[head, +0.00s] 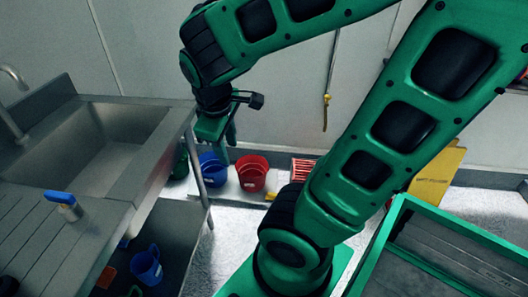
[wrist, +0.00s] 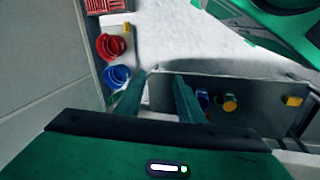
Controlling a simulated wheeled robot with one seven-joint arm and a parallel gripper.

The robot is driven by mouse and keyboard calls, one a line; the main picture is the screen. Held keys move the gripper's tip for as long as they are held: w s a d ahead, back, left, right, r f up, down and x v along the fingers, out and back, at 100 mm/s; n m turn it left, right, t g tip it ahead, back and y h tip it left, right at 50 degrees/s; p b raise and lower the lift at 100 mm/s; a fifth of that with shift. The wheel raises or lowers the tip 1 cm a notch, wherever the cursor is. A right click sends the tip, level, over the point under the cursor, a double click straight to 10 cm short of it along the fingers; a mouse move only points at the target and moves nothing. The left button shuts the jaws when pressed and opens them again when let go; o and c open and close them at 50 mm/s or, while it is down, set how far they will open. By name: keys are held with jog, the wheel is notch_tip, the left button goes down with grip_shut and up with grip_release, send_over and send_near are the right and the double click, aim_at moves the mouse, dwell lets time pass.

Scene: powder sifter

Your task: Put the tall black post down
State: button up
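I cannot make out a tall black post in either view. My gripper (head: 222,142) points down beyond the right end of the steel sink table (head: 150,150), above the coloured buckets in the head view. In the wrist view, my gripper (wrist: 160,76) shows two green fingers that stand apart.
A blue bucket (head: 212,170) and a red bucket (head: 252,175) stand low by the wall, next to a red crate (head: 304,169). A green-rimmed container (head: 450,245) is at right. A blue jug (head: 146,266) sits under the table. Pale floor is clear between them.

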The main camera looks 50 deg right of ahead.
jog(key=s+d+m+g+y, duration=0.1)
jog(key=s+d+m+y, duration=0.1)
jog(key=s+m, duration=0.8)
jog(key=shift+d+r+m+g+y, duration=0.3)
jog(key=shift+d+r+g+y, duration=0.15)
jog(key=shift+d, duration=0.45)
jog(key=shift+s, duration=0.1)
jog(key=shift+w+f, duration=0.25)
jog(key=shift+w, duration=0.35)
